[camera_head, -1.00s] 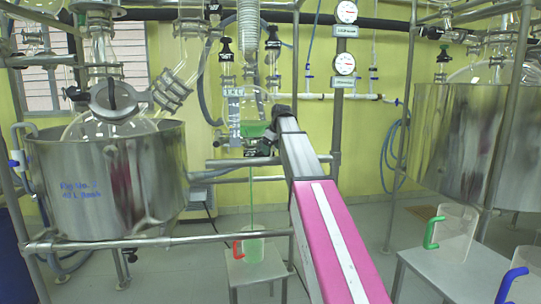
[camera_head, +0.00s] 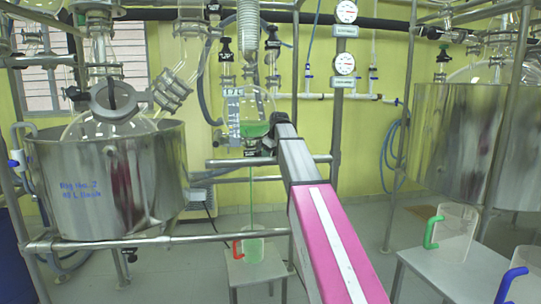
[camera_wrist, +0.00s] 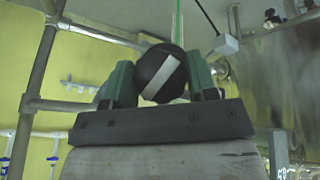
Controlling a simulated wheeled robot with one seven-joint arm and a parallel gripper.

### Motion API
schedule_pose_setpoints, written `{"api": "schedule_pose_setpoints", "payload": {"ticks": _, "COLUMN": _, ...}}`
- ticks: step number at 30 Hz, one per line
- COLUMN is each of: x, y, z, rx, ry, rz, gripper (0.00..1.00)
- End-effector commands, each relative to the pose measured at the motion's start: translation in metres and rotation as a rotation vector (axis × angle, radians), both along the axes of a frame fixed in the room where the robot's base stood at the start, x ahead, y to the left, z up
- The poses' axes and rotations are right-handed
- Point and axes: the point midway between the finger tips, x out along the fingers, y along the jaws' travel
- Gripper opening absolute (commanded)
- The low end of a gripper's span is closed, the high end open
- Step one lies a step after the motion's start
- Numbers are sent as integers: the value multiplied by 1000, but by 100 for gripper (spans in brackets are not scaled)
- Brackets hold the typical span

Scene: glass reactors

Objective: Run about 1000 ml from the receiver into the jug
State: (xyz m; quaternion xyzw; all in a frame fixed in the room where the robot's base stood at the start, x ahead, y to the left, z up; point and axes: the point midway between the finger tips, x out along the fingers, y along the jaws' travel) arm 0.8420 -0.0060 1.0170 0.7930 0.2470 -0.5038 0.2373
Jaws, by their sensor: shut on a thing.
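The glass receiver (camera_head: 252,108) hangs in the middle of the head view, with green liquid in its lower part. A thin green stream (camera_head: 252,192) falls from its outlet into the jug. The jug (camera_head: 254,247) is clear with a red handle, stands on a small metal table and holds some green liquid; its level is too small to read. In the wrist view my gripper (camera_wrist: 160,84) is shut on a black round valve knob (camera_wrist: 161,73) with a white bar, tilted. The stream passes behind the knob. In the head view my arm hides the gripper.
A large steel bath (camera_head: 105,185) stands left, another (camera_head: 462,140) right. Metal rails (camera_head: 250,178) of the frame run close around the receiver outlet. A jug with a green handle (camera_head: 456,232) and one with a blue handle (camera_head: 522,285) stand on the right table (camera_head: 425,268).

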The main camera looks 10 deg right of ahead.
Motion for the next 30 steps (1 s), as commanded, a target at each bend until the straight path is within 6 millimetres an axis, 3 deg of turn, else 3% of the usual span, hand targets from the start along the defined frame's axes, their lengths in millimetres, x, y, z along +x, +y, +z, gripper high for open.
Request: {"api": "schedule_pose_setpoints", "payload": {"ticks": 30, "x": 1, "y": -2, "z": 1, "rx": 425, "ry": 300, "rz": -299, "gripper": 29}}
